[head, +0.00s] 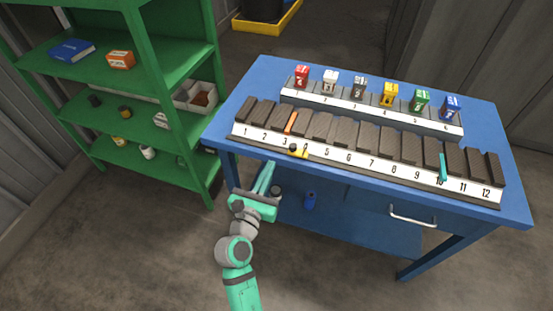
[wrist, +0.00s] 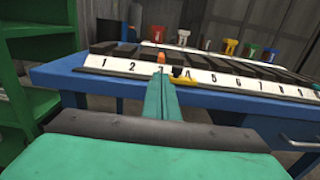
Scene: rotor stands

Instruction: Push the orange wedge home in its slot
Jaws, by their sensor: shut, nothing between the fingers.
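The orange wedge (head: 291,122) stands among the dark blocks of the long numbered rack (head: 350,161), behind number 3. In the wrist view its end (wrist: 161,60) shows just above the white label strip, straight beyond my fingertips. How deep it sits in its slot I cannot tell. My gripper (head: 269,167) is shut and empty, in front of the table's near edge and apart from the wedge. In the wrist view the closed fingers (wrist: 160,76) point at the label near number 3 and hide part of it.
A teal piece (head: 443,168) leans out near number 10. Several coloured holders stand on the rear rack (head: 371,109). A green shelf (head: 143,80) stands left of the blue table (head: 256,75).

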